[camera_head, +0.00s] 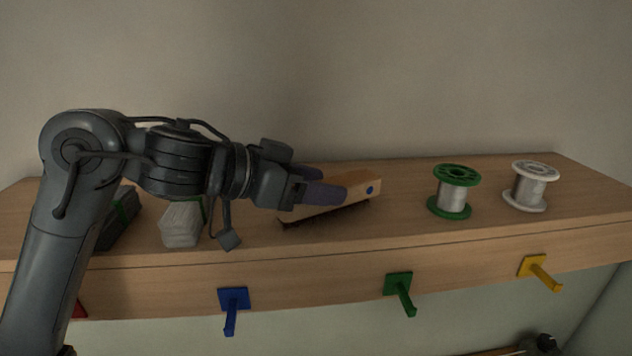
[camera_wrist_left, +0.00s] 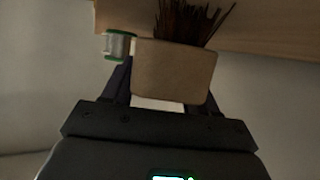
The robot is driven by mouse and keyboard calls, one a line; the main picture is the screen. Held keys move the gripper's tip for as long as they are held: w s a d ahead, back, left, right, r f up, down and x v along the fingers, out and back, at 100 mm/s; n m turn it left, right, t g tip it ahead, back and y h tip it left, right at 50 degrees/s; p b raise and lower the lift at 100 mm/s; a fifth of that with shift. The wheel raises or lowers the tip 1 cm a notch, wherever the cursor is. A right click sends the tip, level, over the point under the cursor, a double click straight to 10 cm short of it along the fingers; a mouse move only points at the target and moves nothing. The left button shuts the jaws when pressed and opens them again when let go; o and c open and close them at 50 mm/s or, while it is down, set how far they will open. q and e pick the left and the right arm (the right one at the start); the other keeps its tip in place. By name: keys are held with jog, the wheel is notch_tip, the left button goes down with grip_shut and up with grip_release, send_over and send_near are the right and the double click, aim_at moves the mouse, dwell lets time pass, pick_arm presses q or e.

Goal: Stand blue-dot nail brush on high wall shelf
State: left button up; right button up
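In the left wrist view the brush's wooden end (camera_wrist_left: 175,70) sits between the fingers, bristles pointing up in the picture. My right gripper is not in view.
A green spool (camera_head: 454,190) and a white spool (camera_head: 528,186) stand right of the brush. A white-wrapped bundle (camera_head: 181,223) and a dark bundle (camera_head: 118,221) lie left. Blue (camera_head: 233,300), green (camera_head: 400,285) and yellow (camera_head: 538,268) pegs stick out from the shelf front.

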pick_arm(q)
jog(key=o, duration=0.3)
jog(key=shift+r, duration=0.1)
jog(key=shift+r, duration=0.25)
jog(key=shift+s+a, duration=0.1)
jog(key=shift+a, duration=0.2)
jog(key=b+v, duration=0.4)
jog(key=v, duration=0.7)
jog(key=shift+s+a+r, duration=0.1)
jog(key=shift+s+r, duration=0.05)
